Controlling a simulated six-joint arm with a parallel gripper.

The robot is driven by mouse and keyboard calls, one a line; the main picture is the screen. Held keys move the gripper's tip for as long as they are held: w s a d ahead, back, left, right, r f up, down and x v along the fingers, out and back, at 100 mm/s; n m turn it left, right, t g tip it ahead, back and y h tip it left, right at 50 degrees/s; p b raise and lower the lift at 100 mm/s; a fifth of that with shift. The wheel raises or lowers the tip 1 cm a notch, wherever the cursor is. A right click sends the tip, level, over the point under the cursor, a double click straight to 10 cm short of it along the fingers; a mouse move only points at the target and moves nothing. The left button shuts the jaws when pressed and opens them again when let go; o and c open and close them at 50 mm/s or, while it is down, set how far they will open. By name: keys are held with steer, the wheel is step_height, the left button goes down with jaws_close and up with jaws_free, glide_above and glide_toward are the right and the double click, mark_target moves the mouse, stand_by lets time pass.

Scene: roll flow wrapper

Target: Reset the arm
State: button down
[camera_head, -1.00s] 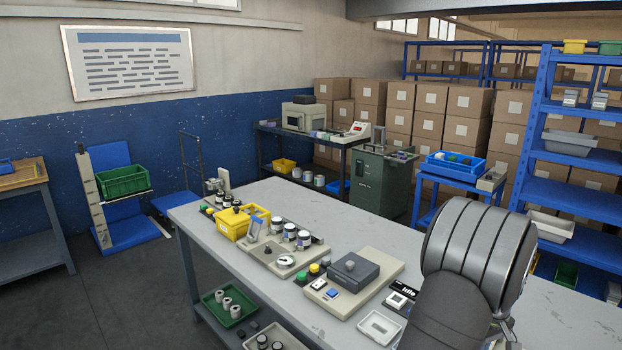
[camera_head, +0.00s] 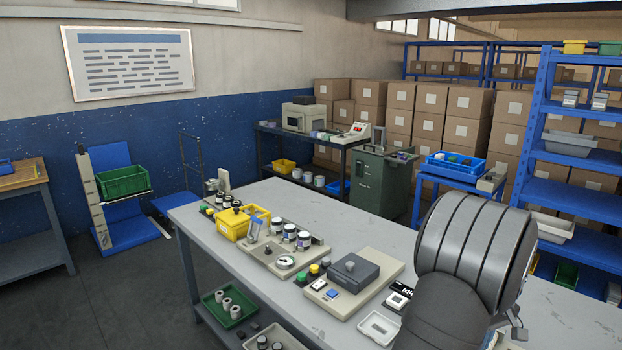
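My arm, dark grey and ribbed, fills the lower right of the head view and covers part of the table's right half. My gripper is not clearly visible; only a small metal part shows at the arm's right edge. The grey worktable (camera_head: 395,237) stands below the arm. On it are a yellow bin (camera_head: 232,230), a plate with a dial (camera_head: 284,262) and several dark-lidded jars (camera_head: 303,241). A dark grey box unit (camera_head: 355,273) sits on a beige base with green and yellow buttons in front.
A small white tray (camera_head: 379,328) lies near the front edge, close left of my arm. A green tray (camera_head: 229,308) with rolls is on the lower shelf. A blue rack (camera_head: 530,200) stands behind at right. The table's back middle is clear.

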steer(key=shift+f, duration=3.05)
steer(key=c, duration=2.2)
jaws_free()
steer(key=c, duration=0.8)
jaws_free()
steer(key=shift+r, duration=0.15)
steer(key=shift+c, duration=0.2)
steer(key=d+r+n, duration=0.1)
steer(key=d+r, duration=0.1)
steer(key=w+d+r, duration=0.1)
steer(key=d+r, duration=0.1)
steer(key=d, duration=0.1)
steer(key=w+d+r+n, duration=0.1)
steer(key=d+r, duration=0.1)
steer(key=shift+w+d+r+n, duration=0.1)
steer(key=shift+w+d+n, duration=0.1)
steer(key=shift+d+n, duration=0.1)
steer(key=c, duration=0.8)
steer(key=o, duration=1.6)
steer(key=shift+n, duration=0.9)
steer(key=d+r, duration=0.4)
steer(key=shift+w+d, duration=0.15)
steer(key=shift+d, duration=0.1)
steer(key=shift+o, duration=0.2)
steer(key=shift+n, duration=0.8)
steer(key=f, duration=0.2)
steer(key=d+f, duration=0.1)
steer(key=f, duration=0.1)
steer(key=d+f, duration=0.1)
steer(key=f, duration=0.2)
